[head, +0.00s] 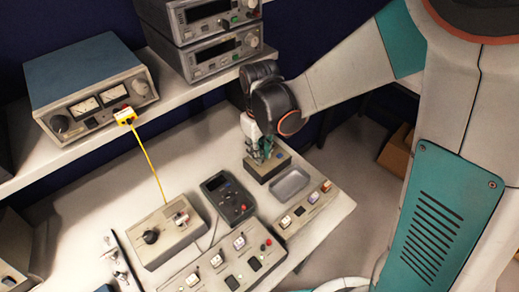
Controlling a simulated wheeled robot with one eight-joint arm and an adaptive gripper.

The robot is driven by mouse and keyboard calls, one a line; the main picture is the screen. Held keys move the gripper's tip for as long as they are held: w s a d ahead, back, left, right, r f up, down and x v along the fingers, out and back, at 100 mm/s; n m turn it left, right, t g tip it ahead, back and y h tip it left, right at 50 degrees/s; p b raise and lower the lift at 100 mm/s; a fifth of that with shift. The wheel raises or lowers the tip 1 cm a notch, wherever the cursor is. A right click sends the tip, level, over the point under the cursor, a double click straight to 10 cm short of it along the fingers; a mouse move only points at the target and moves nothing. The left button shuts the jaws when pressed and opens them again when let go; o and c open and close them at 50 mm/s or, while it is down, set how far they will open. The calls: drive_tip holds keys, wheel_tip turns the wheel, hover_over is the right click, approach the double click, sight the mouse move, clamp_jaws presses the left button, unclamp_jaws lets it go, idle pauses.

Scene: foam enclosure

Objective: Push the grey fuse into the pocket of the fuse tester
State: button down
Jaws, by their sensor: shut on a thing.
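My gripper (262,154) points down at a small olive-grey box (266,177) with a dark top, which looks like the fuse tester. It stands on the white bench near the right edge. The fingertips are at or just above the top of this box; I cannot tell whether they touch it. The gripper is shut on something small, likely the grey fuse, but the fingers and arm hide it. The pocket of the tester is also hidden behind the fingers.
A shallow grey tray (290,184) lies just in front of the box. A dark handheld meter (228,197), a beige knob box (165,235) and switch panels (232,262) stand nearby. Instruments (90,90) fill the raised shelf behind. A yellow cable (150,165) hangs from it.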

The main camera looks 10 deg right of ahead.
drive_tip(key=shift+f+b, duration=0.9)
drive_tip(key=shift+f, duration=0.2)
drive_tip(key=c, duration=1.4)
unclamp_jaws()
drive_tip(key=shift+r, duration=0.1)
drive_tip(key=shift+s+r, duration=0.1)
drive_tip(key=shift+r, duration=3.6)
drive_tip(key=shift+s+d+r, duration=0.1)
drive_tip(key=shift+d+r, duration=0.1)
drive_tip(key=s+d+r+m+t, duration=0.6)
drive_tip(key=s+d+r+t, duration=0.1)
drive_tip(key=s+d, duration=0.5)
drive_tip(key=shift+s+d+r+m, duration=0.3)
drive_tip(key=shift+d+r+m, duration=0.1)
drive_tip(key=shift+d+r, duration=0.45)
